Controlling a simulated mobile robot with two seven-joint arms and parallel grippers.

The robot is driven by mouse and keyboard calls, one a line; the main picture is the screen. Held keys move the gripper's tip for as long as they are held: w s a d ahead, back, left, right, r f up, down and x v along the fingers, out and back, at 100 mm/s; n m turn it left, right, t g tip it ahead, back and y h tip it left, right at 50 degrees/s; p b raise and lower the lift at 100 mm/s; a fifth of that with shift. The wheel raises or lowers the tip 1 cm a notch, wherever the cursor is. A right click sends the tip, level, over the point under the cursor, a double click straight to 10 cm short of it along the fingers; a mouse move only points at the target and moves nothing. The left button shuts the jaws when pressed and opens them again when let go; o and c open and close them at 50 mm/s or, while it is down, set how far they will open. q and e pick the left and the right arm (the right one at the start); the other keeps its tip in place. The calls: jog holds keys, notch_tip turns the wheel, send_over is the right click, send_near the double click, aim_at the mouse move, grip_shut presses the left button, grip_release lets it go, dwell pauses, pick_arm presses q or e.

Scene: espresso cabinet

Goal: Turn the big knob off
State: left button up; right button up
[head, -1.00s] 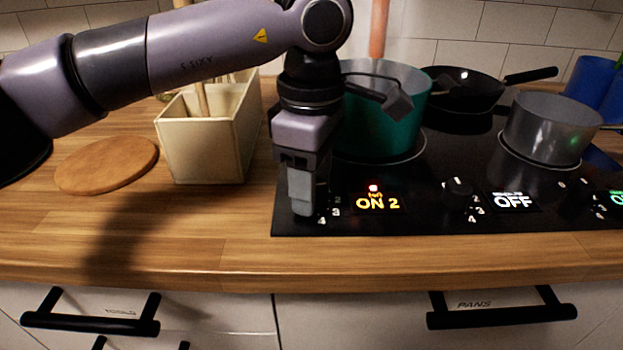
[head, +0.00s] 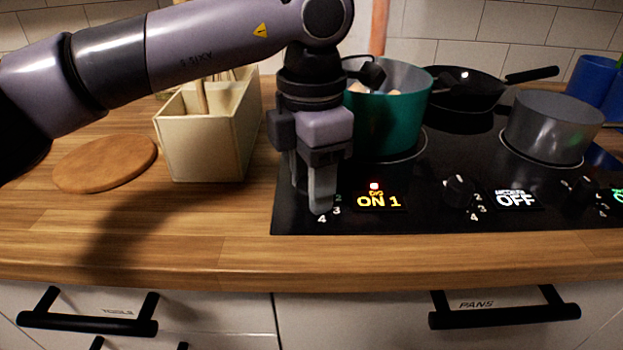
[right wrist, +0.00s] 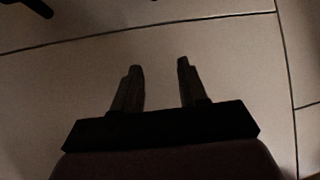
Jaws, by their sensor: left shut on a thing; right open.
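My left gripper (head: 310,199) points down at the left front corner of the black cooktop (head: 440,218). It is shut on the leftmost knob, which its fingers hide. The numbers 2, 3 and 4 show beside the fingers. The display (head: 378,200) to the right of this knob reads "ON 1" in yellow, with a red light above it. A second knob (head: 460,191) stands beside a display (head: 515,197) that reads "OFF". My right gripper (right wrist: 159,72) is open and empty in the right wrist view, in front of a pale panelled surface.
A teal pot (head: 405,115) stands behind the left display. A black pan (head: 465,88) and a grey pot (head: 550,128) stand farther right. A cream utensil box (head: 205,150) and a round wooden board (head: 105,163) are left of the cooktop. The front counter strip is clear.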

pick_arm(q)
jog(key=n, duration=0.5)
jog(key=shift+n+b, duration=0.4)
dwell(0.4)
jog(key=o, duration=1.1)
jog(key=shift+c, duration=0.2)
jog(key=shift+r, duration=0.1)
notch_tip(320, 180, up, 7)
jog(key=shift+r+p, duration=0.1)
jog(key=shift+p, duration=0.45)
jog(key=shift+s, duration=0.15)
